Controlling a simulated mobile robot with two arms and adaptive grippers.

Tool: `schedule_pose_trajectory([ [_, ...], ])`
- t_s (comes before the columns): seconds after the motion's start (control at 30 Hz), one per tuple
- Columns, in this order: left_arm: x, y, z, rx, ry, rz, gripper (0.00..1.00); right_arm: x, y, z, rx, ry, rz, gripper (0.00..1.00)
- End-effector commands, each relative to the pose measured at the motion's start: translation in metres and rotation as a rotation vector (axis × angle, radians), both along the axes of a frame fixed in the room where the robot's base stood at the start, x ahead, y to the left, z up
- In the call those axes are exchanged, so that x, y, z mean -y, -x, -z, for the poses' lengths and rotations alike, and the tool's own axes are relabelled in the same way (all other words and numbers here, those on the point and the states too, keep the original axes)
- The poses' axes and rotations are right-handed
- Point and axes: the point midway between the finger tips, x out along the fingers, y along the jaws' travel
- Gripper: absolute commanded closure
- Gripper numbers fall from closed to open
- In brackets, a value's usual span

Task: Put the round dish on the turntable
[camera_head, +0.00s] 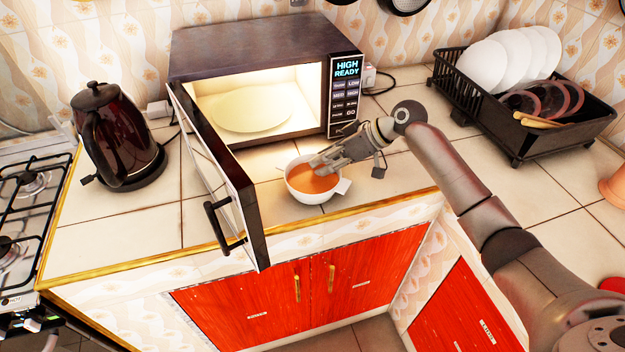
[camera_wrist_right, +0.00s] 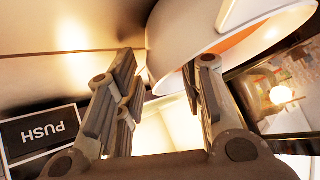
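The round dish is a white bowl (camera_head: 300,193) with orange contents and a handle tab. It appears to stand upright on the counter in front of the microwave. The turntable (camera_head: 250,108) is a pale round plate inside the lit, open microwave. My right gripper (camera_head: 320,165) reaches in from the right, its fingertips over the bowl's far right rim. In the right wrist view, its fingers (camera_wrist_right: 163,80) are spread, with the bowl (camera_wrist_right: 175,45) between and beyond them. I cannot tell whether they touch it. My left gripper is not in view.
The microwave door (camera_head: 222,175) is swung open left of the bowl, its handle towards the front. A dark kettle (camera_head: 118,140) stands to the left, beside a stove (camera_head: 25,200). A dish rack (camera_head: 520,120) with plates is at right. Bare counter lies right of the bowl.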

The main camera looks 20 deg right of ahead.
Motion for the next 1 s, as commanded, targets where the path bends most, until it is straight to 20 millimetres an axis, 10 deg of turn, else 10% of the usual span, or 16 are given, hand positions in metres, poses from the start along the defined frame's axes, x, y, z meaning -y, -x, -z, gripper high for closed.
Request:
schedule_pose_trajectory([
  [0.13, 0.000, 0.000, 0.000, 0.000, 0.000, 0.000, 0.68, 0.000, 0.000, 0.000, 0.000, 0.001, 0.001, 0.64],
  [0.4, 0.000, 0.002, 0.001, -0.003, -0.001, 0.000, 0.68, 0.001, 0.000, 0.000, 0.000, 0.001, 0.001, 0.99],
  [1.0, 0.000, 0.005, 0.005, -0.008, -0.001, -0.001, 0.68, 0.001, -0.001, -0.011, 0.005, -0.002, 0.001, 1.00],
])
